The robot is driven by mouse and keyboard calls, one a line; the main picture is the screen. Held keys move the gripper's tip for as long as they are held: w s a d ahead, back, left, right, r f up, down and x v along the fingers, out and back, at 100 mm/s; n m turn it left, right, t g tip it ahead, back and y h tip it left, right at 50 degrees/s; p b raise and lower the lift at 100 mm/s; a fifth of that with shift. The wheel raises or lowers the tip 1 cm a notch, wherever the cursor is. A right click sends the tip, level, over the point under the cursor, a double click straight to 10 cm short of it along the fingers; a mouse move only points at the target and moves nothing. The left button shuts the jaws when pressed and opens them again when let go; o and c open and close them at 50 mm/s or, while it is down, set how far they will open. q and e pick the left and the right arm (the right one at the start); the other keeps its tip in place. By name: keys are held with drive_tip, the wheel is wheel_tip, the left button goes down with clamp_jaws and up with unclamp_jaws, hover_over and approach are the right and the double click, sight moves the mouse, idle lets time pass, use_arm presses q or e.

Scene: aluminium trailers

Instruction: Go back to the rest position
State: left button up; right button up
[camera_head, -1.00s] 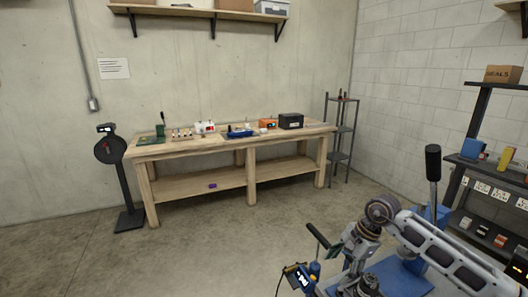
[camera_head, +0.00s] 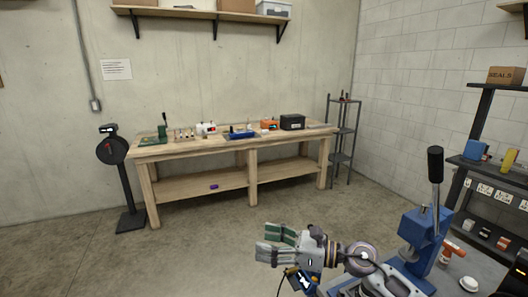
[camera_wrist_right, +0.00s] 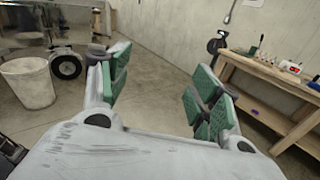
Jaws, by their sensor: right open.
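My right gripper (camera_head: 274,242) is in the lower middle of the head view, with its fingers pointing left. In the right wrist view its green-padded fingers (camera_wrist_right: 155,95) are spread apart with only floor and wall between them, so it is open and empty. It is in front of a blue lever press (camera_head: 420,232) with a black-knobbed handle, and to its left in the picture. My left gripper is in neither view.
A wooden workbench (camera_head: 195,181) with tools stands along the back wall. A dark reel stand (camera_head: 128,190) is at its left, and a grey shelf rack (camera_head: 343,140) at its right. The right wrist view shows a white bin (camera_wrist_right: 27,82) beside a wheeled trailer (camera_wrist_right: 66,64). Open concrete floor lies before the bench.

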wheel_tip(320, 180, up, 5)
drive_tip(key=w+d+m+t, duration=0.2)
drive_tip(key=m+t, duration=0.5)
drive_tip(key=m, duration=0.3)
drive_tip(key=w+d+f+m+t+h, duration=0.25)
drive_tip(key=d+m+t+h, duration=0.6)
drive_tip(key=m, duration=0.65)
drive_tip(key=s+d+f+m+g+h, duration=0.25)
drive_tip(key=d+f+m+h, duration=0.25)
drive_tip(key=f+m, duration=0.3)
drive_tip(key=s+d+f+m+g+h, duration=0.2)
drive_tip(key=d+f+m+g+h, duration=0.25)
drive_tip(key=f+m, duration=0.3)
drive_tip(key=s+d+f+m+g+y, duration=0.1)
drive_tip(key=s+f+m+g, duration=0.2)
drive_tip(key=s+f+g, duration=0.5)
drive_tip(key=s+f+m+g, duration=0.2)
drive_tip(key=s+f+m, duration=0.3)
drive_tip(key=s, duration=0.8)
wheel_tip(320, 180, down, 34)
drive_tip(key=s+n+g, duration=0.1)
drive_tip(key=s+g, duration=0.1)
drive_tip(key=s+d+f, duration=0.2)
drive_tip(key=s+f, duration=0.8)
drive_tip(key=s, duration=0.1)
drive_tip(key=s+d+f, duration=0.2)
drive_tip(key=s+f, duration=0.8)
drive_tip(key=s, duration=0.1)
drive_tip(key=shift+s+g, duration=0.2)
drive_tip(key=shift+g, duration=0.15)
